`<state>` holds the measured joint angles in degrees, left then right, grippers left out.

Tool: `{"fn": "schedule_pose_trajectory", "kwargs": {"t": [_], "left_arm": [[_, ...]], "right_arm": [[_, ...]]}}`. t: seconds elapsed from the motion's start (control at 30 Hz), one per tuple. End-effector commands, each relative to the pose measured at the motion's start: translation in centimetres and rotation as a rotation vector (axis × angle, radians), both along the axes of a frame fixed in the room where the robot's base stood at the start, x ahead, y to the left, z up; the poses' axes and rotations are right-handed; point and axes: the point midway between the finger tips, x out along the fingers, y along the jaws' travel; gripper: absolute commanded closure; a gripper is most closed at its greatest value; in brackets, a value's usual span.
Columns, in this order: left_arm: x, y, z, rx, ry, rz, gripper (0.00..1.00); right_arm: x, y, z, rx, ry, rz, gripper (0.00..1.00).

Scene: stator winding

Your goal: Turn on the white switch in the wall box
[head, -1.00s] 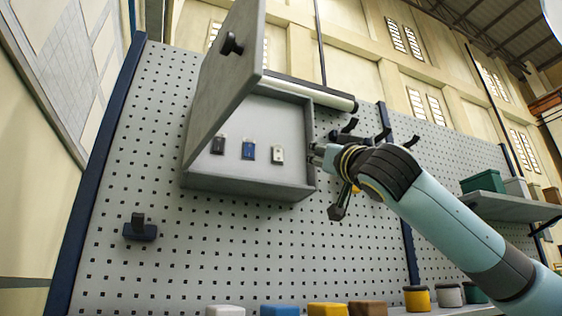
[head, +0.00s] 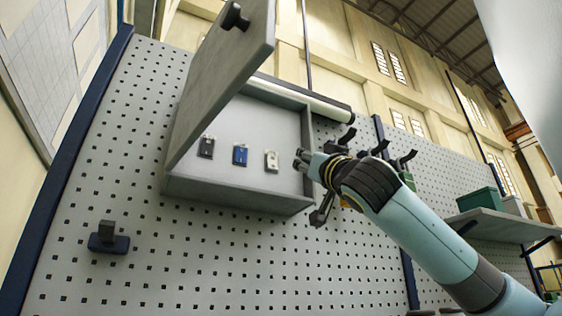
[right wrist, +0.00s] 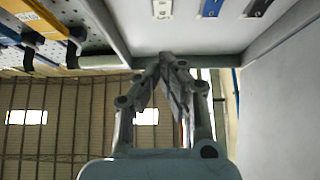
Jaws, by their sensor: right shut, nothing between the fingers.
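The open grey wall box (head: 240,198) hangs on the pegboard. On its back panel sit a black switch (head: 206,147), a blue switch (head: 240,155) and the white switch (head: 271,161), rightmost in the head view. My right gripper (head: 300,160) is shut and empty, its tips at the box's right side, just right of the white switch and apart from it in the picture. In the right wrist view the shut fingertips (right wrist: 168,60) point toward the panel, below the white switch (right wrist: 162,9). The blue switch (right wrist: 212,7) and black switch (right wrist: 258,7) show beside it. My left gripper is not in view.
The box door (head: 222,75) stands open on the left, with a dark knob (head: 236,17). Dark hooks (head: 345,139) are on the pegboard right of the box. A shelf (head: 508,226) with a green bin (head: 481,200) is at the right.

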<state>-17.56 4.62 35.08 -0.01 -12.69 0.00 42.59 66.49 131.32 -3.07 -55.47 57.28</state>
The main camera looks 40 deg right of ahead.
Motion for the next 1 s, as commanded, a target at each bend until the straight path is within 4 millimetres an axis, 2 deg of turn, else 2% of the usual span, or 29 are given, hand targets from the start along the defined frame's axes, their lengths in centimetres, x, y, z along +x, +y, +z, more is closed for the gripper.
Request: {"fn": "schedule_pose_trajectory", "kwargs": {"t": [0.23,0.53,0.73,1.0], "left_arm": [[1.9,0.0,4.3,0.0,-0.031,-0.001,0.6],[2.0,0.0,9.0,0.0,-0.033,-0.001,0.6],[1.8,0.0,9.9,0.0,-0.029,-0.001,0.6],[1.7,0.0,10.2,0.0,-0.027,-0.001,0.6]], "right_arm": [[2.7,-0.9,3.0,0.008,0.0,0.003,1.0],[7.4,-2.3,6.5,0.006,0.0,0.002,1.0],[10.0,-3.2,5.5,0.004,0.002,0.0,1.0],[11.0,-3.5,5.1,0.001,0.001,0.001,1.0]]}}
